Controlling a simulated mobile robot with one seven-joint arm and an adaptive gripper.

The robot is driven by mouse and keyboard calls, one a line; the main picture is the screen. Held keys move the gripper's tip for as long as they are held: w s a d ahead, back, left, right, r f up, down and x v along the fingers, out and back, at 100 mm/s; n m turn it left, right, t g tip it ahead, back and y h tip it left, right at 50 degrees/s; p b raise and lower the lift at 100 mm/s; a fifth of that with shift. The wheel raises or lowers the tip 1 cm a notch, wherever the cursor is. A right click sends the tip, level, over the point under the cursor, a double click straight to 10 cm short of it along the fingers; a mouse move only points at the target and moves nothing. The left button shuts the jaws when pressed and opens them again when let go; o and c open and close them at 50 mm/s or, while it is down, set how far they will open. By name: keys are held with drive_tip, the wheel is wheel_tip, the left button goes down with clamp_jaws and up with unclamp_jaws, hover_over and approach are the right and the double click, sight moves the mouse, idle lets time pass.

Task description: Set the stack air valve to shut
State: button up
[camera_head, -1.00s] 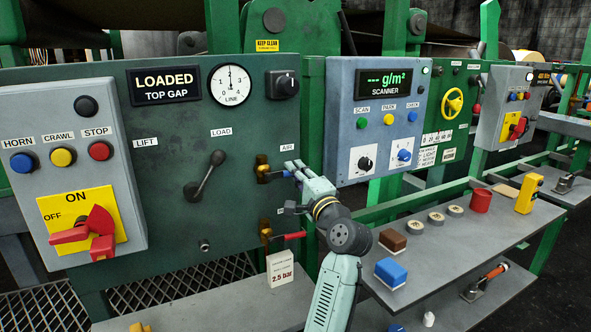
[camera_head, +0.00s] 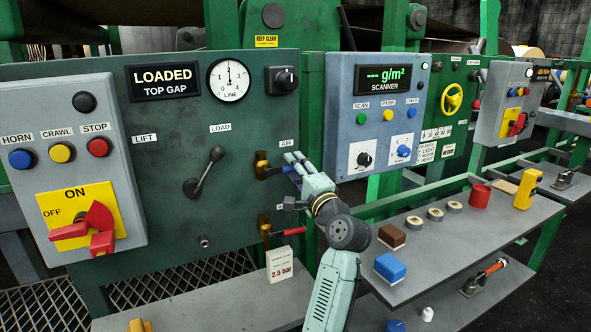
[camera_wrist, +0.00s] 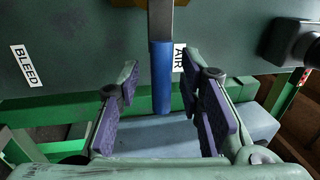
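The air valve under the AIR label (camera_head: 286,143) has a brass body (camera_head: 262,166) and a blue lever handle (camera_head: 275,171) pointing right. In the wrist view, the blue handle (camera_wrist: 161,78) stands upright in the picture, between my gripper's two fingers. My gripper (camera_wrist: 160,108) is open, with a visible gap between each purple pad and the handle. In the head view, my gripper (camera_head: 292,162) is at the handle's right end and hides part of it.
The bleed valve with a red lever (camera_head: 290,231) is just below the air valve, and a tag reading 2.5 bar (camera_head: 280,264) is beneath it. A black knob (camera_head: 283,80) is above. The scanner box (camera_head: 350,110) is close on the right. A bench (camera_head: 450,245) holds several items.

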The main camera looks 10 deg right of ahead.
drive_tip(key=v, duration=1.2)
